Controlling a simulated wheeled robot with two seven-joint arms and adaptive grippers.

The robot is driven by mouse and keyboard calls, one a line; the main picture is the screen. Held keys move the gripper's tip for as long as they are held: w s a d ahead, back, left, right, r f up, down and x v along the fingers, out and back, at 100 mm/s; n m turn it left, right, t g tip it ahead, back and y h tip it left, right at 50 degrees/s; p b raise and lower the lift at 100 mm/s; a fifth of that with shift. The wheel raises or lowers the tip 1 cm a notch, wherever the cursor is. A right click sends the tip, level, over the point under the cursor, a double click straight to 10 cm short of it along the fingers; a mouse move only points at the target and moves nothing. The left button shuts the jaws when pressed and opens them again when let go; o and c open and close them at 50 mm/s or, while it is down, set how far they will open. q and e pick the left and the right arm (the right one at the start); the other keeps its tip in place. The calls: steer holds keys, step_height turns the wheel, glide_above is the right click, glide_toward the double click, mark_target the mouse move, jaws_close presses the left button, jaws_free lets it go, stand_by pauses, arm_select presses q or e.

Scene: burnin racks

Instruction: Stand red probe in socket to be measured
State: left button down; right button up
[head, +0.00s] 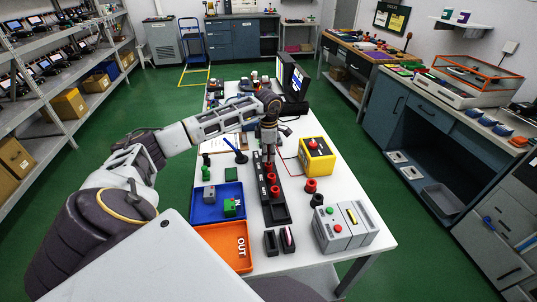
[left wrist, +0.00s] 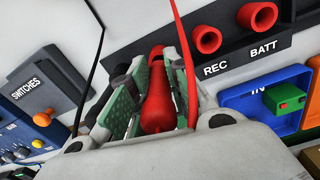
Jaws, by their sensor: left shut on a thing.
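My left gripper (head: 268,150) reaches down over the far part of a black socket strip (head: 277,212) on the white table. In the left wrist view its green-padded fingers are shut on the red probe (left wrist: 157,103), a red rod with a thin red lead. Red sockets (head: 275,190) stand on the strip. The left wrist view shows two red sockets, one above the REC label (left wrist: 206,39) and one above BATT (left wrist: 257,17), to the right of the held probe and apart from it. The probe's tip is not clear. My right gripper is not in view.
A yellow box (head: 317,163) with a red knob stands right of the strip. A blue tray (head: 206,214) and an orange OUT tray (head: 222,262) lie left of it. A grey device (head: 341,235) stands at the near right. Several small items crowd the far table.

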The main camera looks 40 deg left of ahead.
arm_select(q)
steer(key=shift+f+b, duration=0.7)
steer(key=shift+f, duration=0.45)
stand_by(0.7)
steer(key=c, duration=1.3)
jaws_free()
